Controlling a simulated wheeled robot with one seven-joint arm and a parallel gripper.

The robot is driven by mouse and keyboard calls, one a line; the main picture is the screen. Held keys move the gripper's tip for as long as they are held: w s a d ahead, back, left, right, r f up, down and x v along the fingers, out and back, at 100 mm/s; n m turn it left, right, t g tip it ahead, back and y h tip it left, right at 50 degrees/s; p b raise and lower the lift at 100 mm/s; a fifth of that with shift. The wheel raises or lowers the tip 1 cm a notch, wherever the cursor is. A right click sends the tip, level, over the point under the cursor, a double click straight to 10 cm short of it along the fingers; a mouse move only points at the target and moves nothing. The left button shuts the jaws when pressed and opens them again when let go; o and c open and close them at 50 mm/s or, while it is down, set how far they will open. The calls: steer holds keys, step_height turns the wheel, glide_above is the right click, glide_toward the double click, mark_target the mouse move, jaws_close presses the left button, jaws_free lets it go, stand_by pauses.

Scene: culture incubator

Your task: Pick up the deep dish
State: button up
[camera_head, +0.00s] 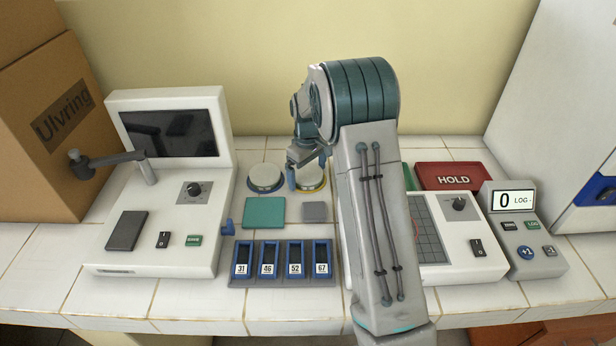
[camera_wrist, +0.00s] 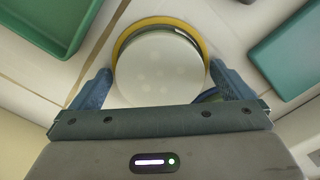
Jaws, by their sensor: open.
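A round pale dish with faint spots on its top (camera_wrist: 160,68) sits in a yellow ring (camera_wrist: 124,38). It also shows in the head view (camera_head: 312,179), with the yellow ring around its base. My gripper (camera_wrist: 160,76) is open, with one blue finger on each side of this dish. In the head view my gripper (camera_head: 308,174) is low over it, and my forearm hides part of the area. A second round dish (camera_head: 265,177) with a blue ring stands just to the left. I cannot tell from the frames which of the two is deeper.
A teal pad (camera_head: 264,212) and a grey pad (camera_head: 314,212) lie in front. Nearer is a numbered rack (camera_head: 281,282). A white instrument (camera_head: 160,205) stands left. A red HOLD sign (camera_head: 453,177) and a counter (camera_head: 521,235) are right.

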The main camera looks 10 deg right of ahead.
steer(key=c, duration=1)
steer(key=shift+r, duration=0.15)
